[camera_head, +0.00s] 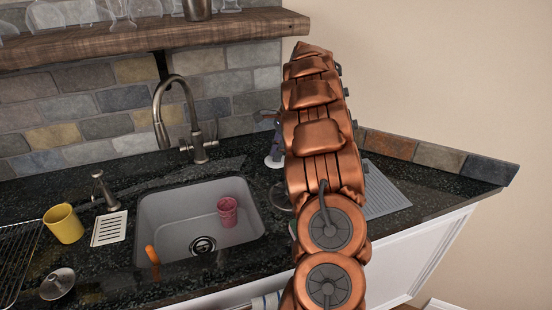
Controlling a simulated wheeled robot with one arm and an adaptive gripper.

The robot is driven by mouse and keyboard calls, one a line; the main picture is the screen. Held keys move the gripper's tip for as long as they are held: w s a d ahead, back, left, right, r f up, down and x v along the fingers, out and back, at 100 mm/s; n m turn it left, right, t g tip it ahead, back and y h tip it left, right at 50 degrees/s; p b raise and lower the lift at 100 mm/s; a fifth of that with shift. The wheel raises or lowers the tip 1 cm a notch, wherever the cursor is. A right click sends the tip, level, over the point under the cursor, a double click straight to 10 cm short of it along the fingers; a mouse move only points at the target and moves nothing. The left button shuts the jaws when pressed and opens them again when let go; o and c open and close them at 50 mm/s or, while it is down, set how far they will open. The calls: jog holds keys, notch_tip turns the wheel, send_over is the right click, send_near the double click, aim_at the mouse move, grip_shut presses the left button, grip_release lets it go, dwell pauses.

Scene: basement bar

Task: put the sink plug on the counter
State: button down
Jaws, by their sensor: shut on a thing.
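A round metal piece with a small knob (58,283) lies on the dark stone counter (110,275) at the front left. It looks like a sink plug, but I cannot be sure. The drain (202,245) shows in the floor of the grey sink (180,215). My copper arm rises in front of the counter, right of the sink, and bends away at the top. It hides my gripper and whatever it holds. A small dark and pale shape (272,160) and part of a dark rounded thing (281,196) peek out left of the arm; I cannot tell what they are.
The sink holds a pink cup (228,211) and an orange stick-like thing (152,255). A faucet (180,115), soap dispenser (103,190), yellow cup (64,223), white slotted piece (109,228) and wire rack (17,255) stand around it. A grey ridged mat (385,190) lies right of my arm.

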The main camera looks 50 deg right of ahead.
jog(key=shift+w+d, duration=0.15)
jog(key=shift+w, duration=0.05)
jog(key=shift+f, duration=0.25)
jog(key=shift+f+p, duration=0.75)
jog(key=shift+f, duration=0.8)
jog(key=shift+f, duration=0.1)
jog(key=c, duration=1.1)
grip_release()
jog(key=shift+o, duration=0.2)
jog(key=shift+b+v, duration=0.9)
jog(key=shift+v, duration=2.95)
jog(key=shift+w, duration=0.1)
